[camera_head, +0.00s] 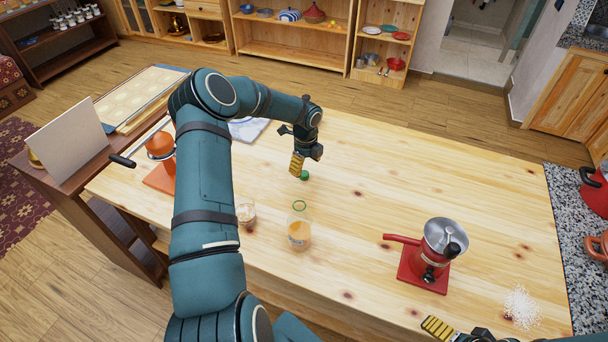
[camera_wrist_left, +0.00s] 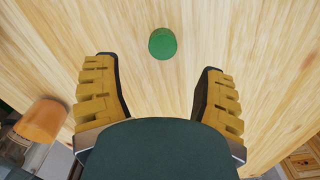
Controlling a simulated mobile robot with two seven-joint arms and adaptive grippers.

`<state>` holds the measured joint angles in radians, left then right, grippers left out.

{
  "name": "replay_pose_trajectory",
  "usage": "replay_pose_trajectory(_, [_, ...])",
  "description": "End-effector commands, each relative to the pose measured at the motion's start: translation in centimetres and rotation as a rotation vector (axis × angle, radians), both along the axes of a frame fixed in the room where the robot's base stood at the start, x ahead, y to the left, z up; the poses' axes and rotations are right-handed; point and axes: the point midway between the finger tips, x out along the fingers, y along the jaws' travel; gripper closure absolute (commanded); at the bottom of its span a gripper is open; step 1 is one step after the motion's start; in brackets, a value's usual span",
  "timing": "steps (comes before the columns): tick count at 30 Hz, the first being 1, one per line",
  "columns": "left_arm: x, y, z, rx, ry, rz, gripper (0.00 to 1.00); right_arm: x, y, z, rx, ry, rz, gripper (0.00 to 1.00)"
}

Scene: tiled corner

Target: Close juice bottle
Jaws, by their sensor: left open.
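An open clear juice bottle (camera_head: 298,232) with orange juice and a green-ringed neck stands upright on the wooden table. Its green cap (camera_head: 304,175) lies on the table behind the bottle, just under my left gripper (camera_head: 298,163). In the left wrist view the cap (camera_wrist_left: 162,43) lies ahead of the two yellow fingers of my left gripper (camera_wrist_left: 160,95), which are apart with nothing between them. My right gripper (camera_head: 440,328) shows only in part at the bottom edge of the head view, so its opening cannot be made out.
A red grinder (camera_head: 430,258) stands on the right of the table, with white grains (camera_head: 521,307) near it. An orange device (camera_head: 160,150) is at the left. The table's middle right is clear.

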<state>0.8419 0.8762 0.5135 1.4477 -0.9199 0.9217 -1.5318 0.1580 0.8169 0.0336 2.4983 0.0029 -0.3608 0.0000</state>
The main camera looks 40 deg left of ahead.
Motion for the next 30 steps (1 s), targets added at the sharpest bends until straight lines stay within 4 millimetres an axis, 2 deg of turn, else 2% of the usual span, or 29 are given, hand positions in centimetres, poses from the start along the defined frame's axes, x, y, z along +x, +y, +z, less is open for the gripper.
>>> replay_pose_trajectory(5, [0.0, 0.2, -0.8, -0.002, 0.002, 0.0, 0.29, 0.0, 0.0, 0.1, 0.0, 0.0, 0.0, 0.0])
replay_pose_trajectory(12, [0.2, 0.6, -4.1, -0.002, 0.001, -0.001, 0.29, 0.0, 0.0, 0.5, 0.0, 0.0, 0.001, 0.0])
replay_pose_trajectory(15, [0.2, 0.7, -4.9, -0.001, 0.001, 0.0, 0.29, 0.0, 0.0, 0.6, 0.0, 0.001, 0.001, 0.0])
replay_pose_trajectory(27, [0.2, 0.7, -5.2, 0.0, 0.0, 0.0, 0.29, 0.0, 0.0, 0.6, 0.0, 0.001, 0.001, 0.0])
replay_pose_trajectory(30, [0.2, 0.7, -5.2, 0.0, 0.0, 0.0, 0.46, 0.0, 0.0, 0.6, 0.0, 0.001, 0.001, 0.0])
